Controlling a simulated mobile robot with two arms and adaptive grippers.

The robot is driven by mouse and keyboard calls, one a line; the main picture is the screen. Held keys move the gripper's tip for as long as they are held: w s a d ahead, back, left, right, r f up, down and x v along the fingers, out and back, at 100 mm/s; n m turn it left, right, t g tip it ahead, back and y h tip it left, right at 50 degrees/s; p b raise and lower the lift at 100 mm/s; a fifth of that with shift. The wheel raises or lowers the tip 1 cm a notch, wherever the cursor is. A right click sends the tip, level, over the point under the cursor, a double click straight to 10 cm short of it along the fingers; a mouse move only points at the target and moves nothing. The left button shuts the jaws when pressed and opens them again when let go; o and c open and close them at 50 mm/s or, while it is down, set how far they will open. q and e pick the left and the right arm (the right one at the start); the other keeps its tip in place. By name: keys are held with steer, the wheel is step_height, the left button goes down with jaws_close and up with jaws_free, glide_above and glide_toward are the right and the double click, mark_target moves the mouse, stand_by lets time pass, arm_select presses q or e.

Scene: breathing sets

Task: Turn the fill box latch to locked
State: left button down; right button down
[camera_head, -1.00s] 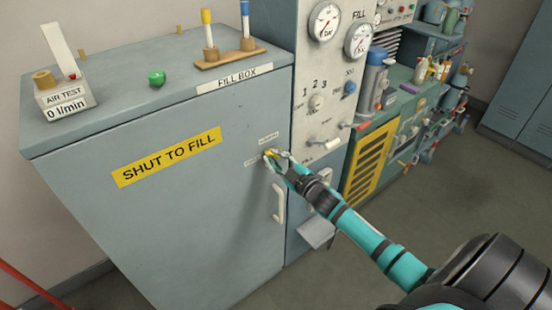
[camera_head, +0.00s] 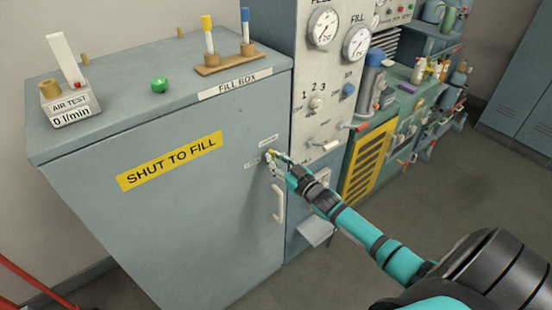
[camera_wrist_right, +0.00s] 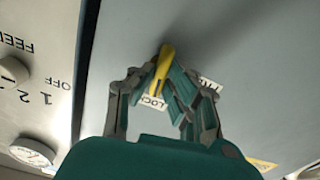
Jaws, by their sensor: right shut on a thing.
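The fill box (camera_head: 190,210) is a large grey cabinet, with its door closed and a yellow "SHUT TO FILL" label on the front. Its small yellow latch (camera_wrist_right: 163,66) sits on the door front between two white labels, one of which reads "LOCK" in part in the right wrist view. My right gripper (camera_head: 271,155) is at the latch near the door's right edge. In the right wrist view my right gripper (camera_wrist_right: 163,85) has its fingers closed around the yellow latch handle. The fingers hide part of the latch and labels. My left gripper is not in view.
A white door handle (camera_head: 279,203) is just below the latch. The control panel (camera_head: 322,110) with gauges and a knob stands close on the right. An air test meter (camera_head: 70,105), a green knob (camera_head: 159,85) and a tube rack (camera_head: 229,62) are on top.

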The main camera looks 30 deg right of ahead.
steer(key=shift+m, duration=0.7)
steer(key=c, duration=1.3)
jaws_free()
steer(key=shift+c, duration=0.2)
steer(key=s+d, duration=0.1)
steer(key=s, duration=1.1)
